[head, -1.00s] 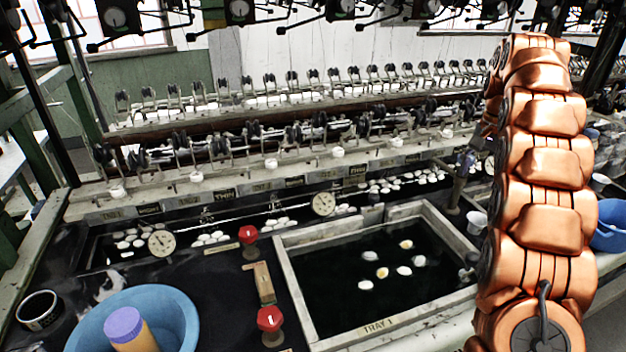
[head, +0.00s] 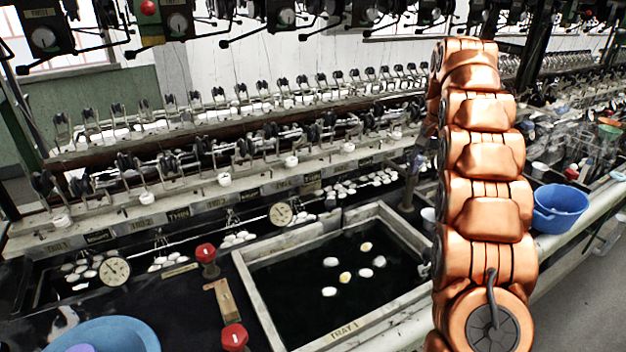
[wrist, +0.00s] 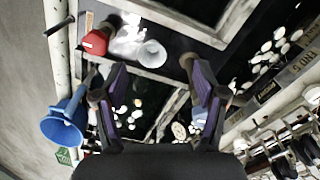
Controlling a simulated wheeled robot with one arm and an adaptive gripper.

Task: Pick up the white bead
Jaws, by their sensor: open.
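Small white round pieces sit in a row on the ledge of the reeling machine; one white piece (head: 224,180) shows near the middle left and another (head: 291,161) farther right. I cannot tell for sure which is the white bead. In the wrist view, a similar white piece (wrist: 312,95) shows at the right edge.
A framed dark basin (head: 350,328) labelled tray 1 holds several floating white cocoons. Red-knobbed valves (head: 234,337) and dial gauges (head: 114,271) stand left of it. A blue bucket (head: 560,208) sits on the right, beside my arm. Machine parts hang overhead. Open floor (head: 590,290) lies at the right.

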